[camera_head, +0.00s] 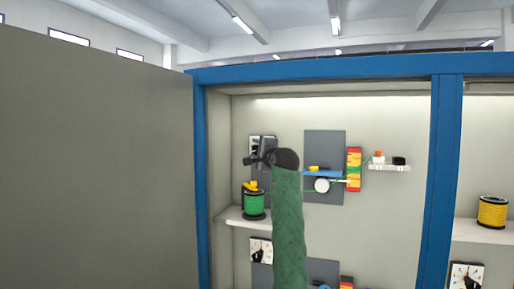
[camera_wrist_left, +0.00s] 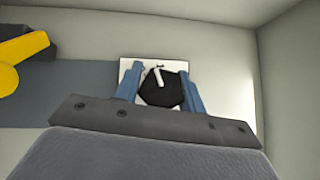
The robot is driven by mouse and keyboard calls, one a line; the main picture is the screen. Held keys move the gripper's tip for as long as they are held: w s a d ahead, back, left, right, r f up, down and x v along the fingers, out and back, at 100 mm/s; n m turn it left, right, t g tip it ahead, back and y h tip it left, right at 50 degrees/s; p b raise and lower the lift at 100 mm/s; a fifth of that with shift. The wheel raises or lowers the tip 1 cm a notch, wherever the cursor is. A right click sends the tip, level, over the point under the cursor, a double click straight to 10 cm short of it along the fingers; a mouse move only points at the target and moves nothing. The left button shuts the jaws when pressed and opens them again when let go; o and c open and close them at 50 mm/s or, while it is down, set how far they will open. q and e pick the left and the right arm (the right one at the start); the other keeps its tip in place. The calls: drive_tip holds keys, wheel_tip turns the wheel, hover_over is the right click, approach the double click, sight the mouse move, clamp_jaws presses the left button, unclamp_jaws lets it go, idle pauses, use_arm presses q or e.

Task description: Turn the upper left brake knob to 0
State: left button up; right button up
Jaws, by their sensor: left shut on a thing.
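The upper left brake knob (camera_wrist_left: 162,90) is black with a white pointer, on a white dial plate (camera_wrist_left: 126,70) on the back wall. In the left wrist view its pointer points roughly up, leaning slightly left. The dial's marks are too small or hidden to read. My left gripper (camera_wrist_left: 161,92) has its two blue-grey fingers on either side of the knob, shut on it. In the head view my left gripper (camera_head: 258,156) is at the upper left of the cabinet and hides most of this dial plate. My right gripper is in neither view.
A green spool (camera_head: 254,205) stands on a shelf (camera_head: 234,217) below my gripper. To the right are a grey panel (camera_head: 322,142), a red-yellow scale (camera_head: 354,170) and a small white shelf (camera_head: 390,168). Another dial (camera_head: 261,250) is lower down. A blue post (camera_head: 445,150) bounds the right.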

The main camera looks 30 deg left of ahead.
use_arm(q)
drive_tip(key=shift+f+n+g+h+p, duration=0.15)
drive_tip(key=shift+n+g+h+p, duration=0.3)
drive_tip(key=shift+n, duration=0.25)
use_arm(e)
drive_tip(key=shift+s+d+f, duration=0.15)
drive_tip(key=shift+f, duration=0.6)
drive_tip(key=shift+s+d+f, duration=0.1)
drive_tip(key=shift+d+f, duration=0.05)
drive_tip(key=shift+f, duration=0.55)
use_arm(q)
drive_tip(key=o, duration=0.9)
drive_tip(key=shift+a, duration=0.1)
drive_tip(key=shift+o, duration=0.2)
drive_tip(key=shift+s+d, duration=0.15)
drive_tip(key=shift+d, duration=0.1)
drive_tip(key=b+v, duration=0.3)
drive_tip(key=v, duration=0.4)
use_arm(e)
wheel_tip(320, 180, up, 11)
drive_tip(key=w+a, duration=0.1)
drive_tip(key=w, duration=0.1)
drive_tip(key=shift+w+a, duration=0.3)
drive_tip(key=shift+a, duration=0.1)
